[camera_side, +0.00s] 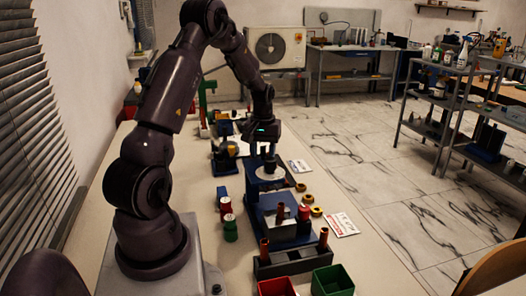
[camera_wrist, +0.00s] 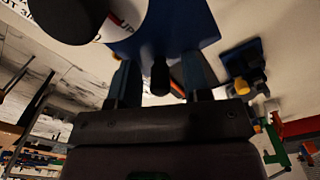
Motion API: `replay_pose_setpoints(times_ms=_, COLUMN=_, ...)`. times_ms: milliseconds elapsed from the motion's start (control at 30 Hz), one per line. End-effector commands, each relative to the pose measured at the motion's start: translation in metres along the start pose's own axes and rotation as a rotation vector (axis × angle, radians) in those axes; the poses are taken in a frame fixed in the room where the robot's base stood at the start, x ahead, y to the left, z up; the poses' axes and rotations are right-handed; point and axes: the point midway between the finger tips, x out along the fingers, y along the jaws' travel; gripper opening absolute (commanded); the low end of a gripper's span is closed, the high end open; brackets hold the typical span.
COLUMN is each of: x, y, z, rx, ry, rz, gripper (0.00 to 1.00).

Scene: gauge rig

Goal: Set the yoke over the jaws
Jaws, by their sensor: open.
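My gripper (camera_side: 267,152) is above the round white disc (camera_side: 270,172) of a blue stand (camera_side: 255,188) in the side view. In the wrist view the two fingers of my gripper (camera_wrist: 162,80) are apart, with a dark rod-like part (camera_wrist: 160,78) showing between them. I cannot tell whether they touch it. The blue stand (camera_wrist: 180,38) and its white printed disc (camera_wrist: 128,22) lie just beyond the fingers. A grey block (camera_side: 281,213) sits on a blue base in front of the stand. I cannot pick out the yoke or the jaws with certainty.
A dark rack (camera_side: 290,262) with upright red pegs, a red bin (camera_side: 277,287) and a green bin (camera_side: 333,281) stand in front. Red and green cylinders (camera_side: 229,228) are left of the block; several yellow rings (camera_side: 308,199) lie right. A blue-yellow device (camera_side: 225,157) stands behind left.

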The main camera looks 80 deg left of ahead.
Motion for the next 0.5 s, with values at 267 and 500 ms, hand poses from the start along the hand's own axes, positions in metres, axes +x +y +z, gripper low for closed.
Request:
replay_pose_setpoints(times_ms=267, x=0.000, y=0.000, z=0.000, rx=0.000, ry=0.000, rz=0.000, gripper=0.00)
replay_pose_setpoints(times_ms=500, x=-0.001, y=0.006, z=0.010, rx=0.004, ry=-0.001, rz=0.000, gripper=0.00)
